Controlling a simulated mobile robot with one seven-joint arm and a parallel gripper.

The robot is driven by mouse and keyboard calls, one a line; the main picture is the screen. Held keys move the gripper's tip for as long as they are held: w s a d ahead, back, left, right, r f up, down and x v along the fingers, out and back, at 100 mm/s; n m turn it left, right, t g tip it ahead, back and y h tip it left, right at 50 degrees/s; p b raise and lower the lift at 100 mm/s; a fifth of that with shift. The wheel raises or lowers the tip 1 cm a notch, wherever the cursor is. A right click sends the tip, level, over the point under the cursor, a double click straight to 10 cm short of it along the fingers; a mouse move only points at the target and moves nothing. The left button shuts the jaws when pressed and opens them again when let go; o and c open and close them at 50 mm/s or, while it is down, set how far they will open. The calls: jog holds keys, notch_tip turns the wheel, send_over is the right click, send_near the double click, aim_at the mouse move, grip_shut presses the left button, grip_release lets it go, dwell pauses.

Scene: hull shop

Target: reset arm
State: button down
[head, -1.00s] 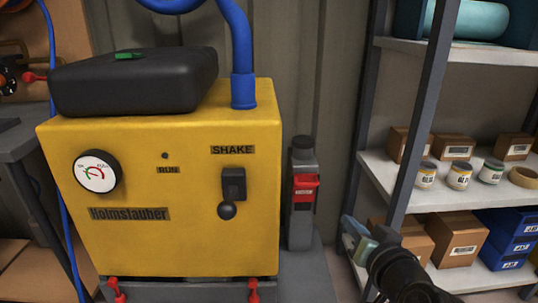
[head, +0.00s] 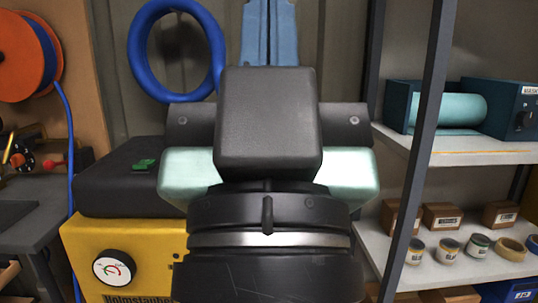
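My gripper (head: 268,125) stands large and upright in the middle of the head view, seen from its back. Its black block, pale green housing and black wrist with a silver ring show.
A black case (head: 105,190) lies on the yellow machine, under a coiled blue hose (head: 135,45). A shelf rack (head: 470,155) at the right holds boxes, tins and a teal device (head: 455,109). An orange reel (head: 25,60) is at the upper left.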

notch_tip(320, 180, up, 28)
jog(key=p, duration=2.6)
jog(key=shift+r, duration=0.25)
